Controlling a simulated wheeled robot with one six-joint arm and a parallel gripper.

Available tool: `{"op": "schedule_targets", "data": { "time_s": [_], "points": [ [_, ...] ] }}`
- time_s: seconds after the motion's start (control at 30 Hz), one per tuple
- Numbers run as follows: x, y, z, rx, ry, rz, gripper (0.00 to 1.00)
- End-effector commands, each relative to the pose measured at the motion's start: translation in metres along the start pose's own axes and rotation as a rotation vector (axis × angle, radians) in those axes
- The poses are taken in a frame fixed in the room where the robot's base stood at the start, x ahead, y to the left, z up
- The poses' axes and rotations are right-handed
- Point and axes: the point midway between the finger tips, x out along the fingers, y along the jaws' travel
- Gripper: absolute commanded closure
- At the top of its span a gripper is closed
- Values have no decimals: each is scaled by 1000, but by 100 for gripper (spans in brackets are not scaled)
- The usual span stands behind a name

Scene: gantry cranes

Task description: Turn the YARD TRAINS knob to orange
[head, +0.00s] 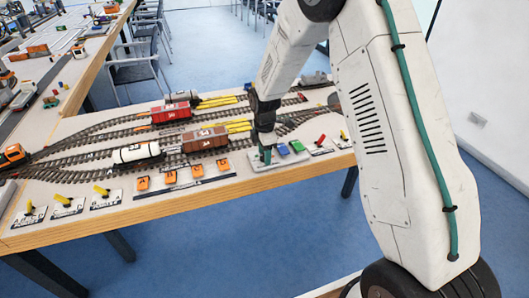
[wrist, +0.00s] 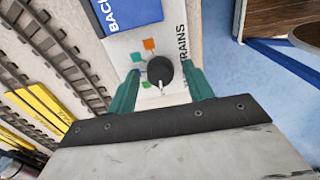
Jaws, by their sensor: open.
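The YARD TRAINS knob (wrist: 160,70) is a round black knob on a pale plate (wrist: 122,47), partly labelled "TRAINS" in the wrist view. A small white pointer at its lower edge faces toward my gripper. My gripper (wrist: 163,76) is open, with one green finger on each side of the knob; contact cannot be told. In the head view my gripper (head: 265,155) is down at the control plate and hides the knob.
A blue block (wrist: 128,12) labelled "BACK" sits on the same plate beyond the knob.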

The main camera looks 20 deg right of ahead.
Motion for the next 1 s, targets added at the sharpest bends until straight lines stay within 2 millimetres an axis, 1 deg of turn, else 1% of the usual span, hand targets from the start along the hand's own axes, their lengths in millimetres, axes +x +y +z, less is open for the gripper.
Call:
{"op": "schedule_targets", "data": {
  "time_s": [0.13,0.17,0.2,0.3,0.67,0.87,1.0],
  "points": [
    [0,0,0,0,0,0,49],
    [0,0,0,0,0,0,57],
    [0,0,0,0,0,0,68],
    [0,0,0,0,0,0,93],
    [0,0,0,39,0,0,93],
    [-1,0,0,146,0,0,93],
    [-1,0,0,261,0,0,93]
  ]
}}
